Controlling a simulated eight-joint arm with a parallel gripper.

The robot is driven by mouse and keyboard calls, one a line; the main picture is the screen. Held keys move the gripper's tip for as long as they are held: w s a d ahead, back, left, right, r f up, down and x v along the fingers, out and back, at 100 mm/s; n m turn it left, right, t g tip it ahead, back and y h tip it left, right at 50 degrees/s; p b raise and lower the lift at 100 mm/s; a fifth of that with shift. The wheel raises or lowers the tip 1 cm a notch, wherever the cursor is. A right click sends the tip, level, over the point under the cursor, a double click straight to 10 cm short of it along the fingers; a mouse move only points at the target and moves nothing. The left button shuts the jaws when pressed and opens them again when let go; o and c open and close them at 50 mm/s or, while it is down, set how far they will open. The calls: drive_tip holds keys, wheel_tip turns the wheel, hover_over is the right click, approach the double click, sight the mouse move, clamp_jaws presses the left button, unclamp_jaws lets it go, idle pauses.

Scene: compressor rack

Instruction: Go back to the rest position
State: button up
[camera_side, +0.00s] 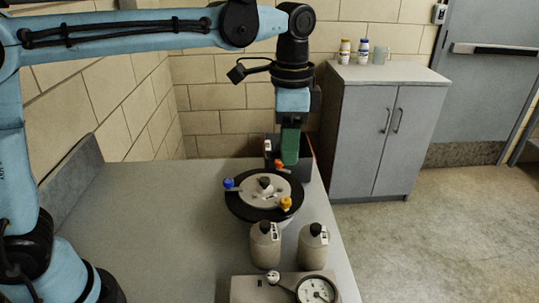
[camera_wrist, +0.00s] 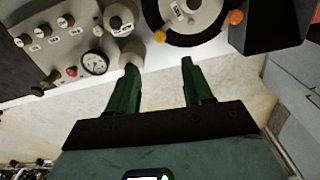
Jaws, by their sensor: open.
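My gripper (camera_side: 289,150) points down on the far side of the round black turntable-like disc (camera_side: 238,207), in front of a dark box (camera_side: 308,160). In the side view its green fingers overlap, so the gap between them is hidden there. In the wrist view my gripper (camera_wrist: 159,66) shows two green fingers spread well apart, with nothing between them. Beyond the fingertips are a pale table edge and floor. The gripper appears clear of the disc, but its exact height cannot be told.
The disc carries a grey hub (camera_side: 264,191) with blue, orange and yellow knobs. Two grey bottle-shaped parts (camera_side: 265,245) (camera_side: 313,246) and a gauge (camera_side: 315,291) stand nearer. A grey cabinet (camera_side: 379,130) holds small bottles and a mug. The table's left side (camera_side: 150,220) is clear.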

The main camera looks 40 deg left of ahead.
drive_tip(key=s+a+f+n+t, duration=0.7)
drive_tip(key=s+a+n, duration=0.3)
drive_tip(key=a, duration=0.3)
drive_tip(key=shift+s, duration=0.5)
drive_tip(key=shift+a, duration=0.1)
